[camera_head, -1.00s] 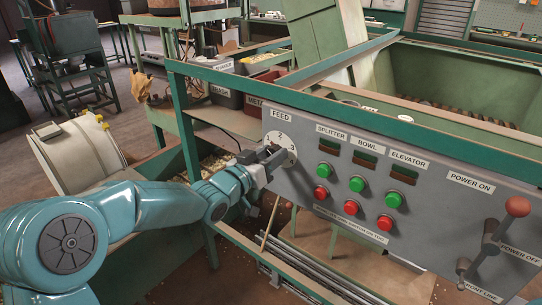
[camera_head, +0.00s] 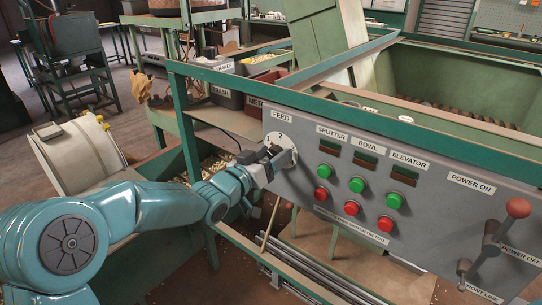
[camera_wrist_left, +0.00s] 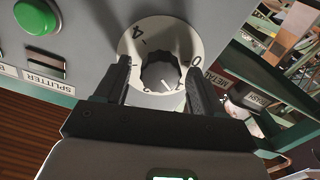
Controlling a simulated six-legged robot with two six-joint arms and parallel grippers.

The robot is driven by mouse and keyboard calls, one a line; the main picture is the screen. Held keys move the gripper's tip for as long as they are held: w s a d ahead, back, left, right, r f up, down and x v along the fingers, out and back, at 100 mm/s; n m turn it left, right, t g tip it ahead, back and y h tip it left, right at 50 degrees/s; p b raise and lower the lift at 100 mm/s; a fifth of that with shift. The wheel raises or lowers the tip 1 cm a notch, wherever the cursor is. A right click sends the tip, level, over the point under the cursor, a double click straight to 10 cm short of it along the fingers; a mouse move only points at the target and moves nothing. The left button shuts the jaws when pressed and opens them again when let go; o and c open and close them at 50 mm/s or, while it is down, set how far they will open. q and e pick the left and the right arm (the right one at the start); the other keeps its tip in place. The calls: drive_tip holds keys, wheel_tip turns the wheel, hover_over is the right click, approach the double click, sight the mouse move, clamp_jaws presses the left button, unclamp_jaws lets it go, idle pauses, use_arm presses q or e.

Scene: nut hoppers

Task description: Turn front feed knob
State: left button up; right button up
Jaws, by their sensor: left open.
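The feed dial (camera_head: 281,137) is a round white plate with black marks under the FEED label, at the left end of the grey control panel. In the left wrist view, the dark fluted feed knob (camera_wrist_left: 160,72) sits at the centre of the white dial (camera_wrist_left: 183,40), with a small white mark on its lower part. My left gripper (camera_head: 271,154) is at the dial and hides the knob in the head view. In the wrist view, the fingers of my left gripper (camera_wrist_left: 160,85) stand open on either side of the knob, with gaps visible. My right gripper is out of view.
The panel (camera_head: 310,185) also carries green buttons (camera_head: 357,184), red buttons (camera_head: 351,207) and a red-knobbed power lever (camera_head: 518,207) at right. A green frame rail (camera_head: 340,120) runs above the panel. Bins (camera_head: 226,89) stand behind at the left.

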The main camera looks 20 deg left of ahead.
use_arm(q)
drive_tip(key=shift+s, duration=0.1)
drive_tip(key=b+v, duration=0.1)
drive_tip(key=v, duration=1.5)
drive_tip(key=s+d+f+n+g+p, duration=0.15)
drive_tip(key=d+f+g+p, duration=0.3)
drive_tip(key=f, duration=0.55)
drive_tip(key=s+d+f+n+g+p, duration=0.1)
drive_tip(key=d+f+n+g+p, duration=0.25)
drive_tip(key=f, duration=0.65)
drive_tip(key=s+d+f+m+g+y+p, duration=0.1)
drive_tip(key=s+d+f+g, duration=0.1)
drive_tip(key=s+f+g, duration=0.2)
drive_tip(key=s+d+f+m+g+y+p, duration=0.1)
drive_tip(key=s+f+g, duration=0.3)
drive_tip(key=s+f, duration=0.6)
drive_tip(key=s+d, duration=0.1)
drive_tip(key=s, duration=0.4)
drive_tip(key=shift+d+g, duration=0.2)
drive_tip(key=shift+g, duration=0.1)
